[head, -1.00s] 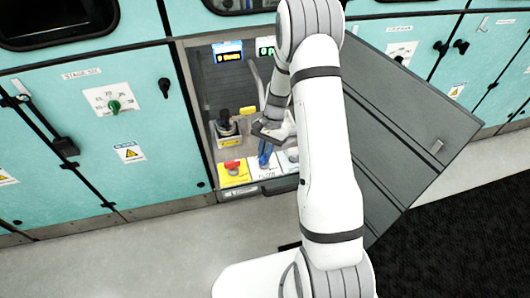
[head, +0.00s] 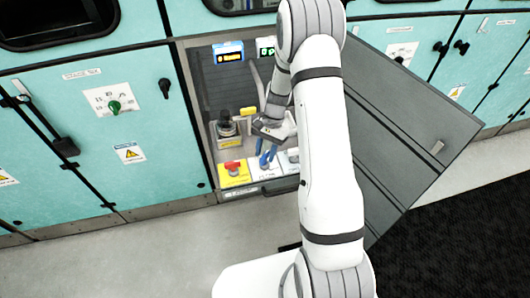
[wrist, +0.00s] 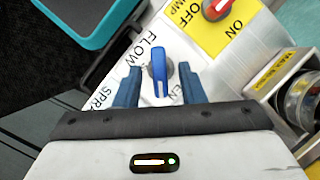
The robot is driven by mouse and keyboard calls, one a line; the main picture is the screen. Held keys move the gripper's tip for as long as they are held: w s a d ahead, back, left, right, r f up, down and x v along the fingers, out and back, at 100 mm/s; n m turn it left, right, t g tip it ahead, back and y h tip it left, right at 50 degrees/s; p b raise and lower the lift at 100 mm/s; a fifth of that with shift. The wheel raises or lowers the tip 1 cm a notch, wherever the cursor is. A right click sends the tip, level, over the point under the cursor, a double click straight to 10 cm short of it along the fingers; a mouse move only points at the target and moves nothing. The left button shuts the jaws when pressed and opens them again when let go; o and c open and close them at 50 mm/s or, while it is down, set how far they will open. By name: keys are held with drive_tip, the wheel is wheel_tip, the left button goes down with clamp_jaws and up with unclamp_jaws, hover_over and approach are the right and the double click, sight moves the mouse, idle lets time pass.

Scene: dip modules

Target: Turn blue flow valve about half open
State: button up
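The blue flow valve (wrist: 159,72) is a blue lever on a white panel marked FLOW, in the middle of the wrist view. In the head view the blue valve (head: 267,156) shows low in the open cabinet. My gripper (wrist: 160,84) has two blue fingers spread apart, one on each side of the lever. Gaps show between the lever and both fingers, so it holds nothing. In the head view my gripper (head: 268,142) is just above the valve and partly hidden by my arm.
A red switch (wrist: 216,9) on a yellow plate marked OFF and ON sits beside the valve. A yellow-labelled fixture (wrist: 305,95) stands at the right of the wrist view. The open grey cabinet door (head: 410,125) lies to the right in the head view.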

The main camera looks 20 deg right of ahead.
drive_tip(key=v, duration=0.7)
drive_tip(key=shift+r, duration=0.15)
drive_tip(key=s+a+r+n+t+h, duration=0.1)
drive_tip(key=s+r+n+t, duration=0.1)
drive_tip(key=s+r, duration=0.45)
drive_tip(key=s+a+r+n+t+h, duration=0.15)
drive_tip(key=s+r, duration=0.25)
drive_tip(key=r, duration=0.5)
drive_tip(key=s+r+n+t, duration=0.1)
drive_tip(key=s+r+n, duration=0.1)
drive_tip(key=s, duration=0.4)
drive_tip(key=s+r+n+t, duration=0.1)
drive_tip(key=s+r+n, duration=0.2)
drive_tip(key=s, duration=0.4)
drive_tip(key=shift+s+h, duration=0.15)
drive_tip(key=shift+h, duration=0.2)
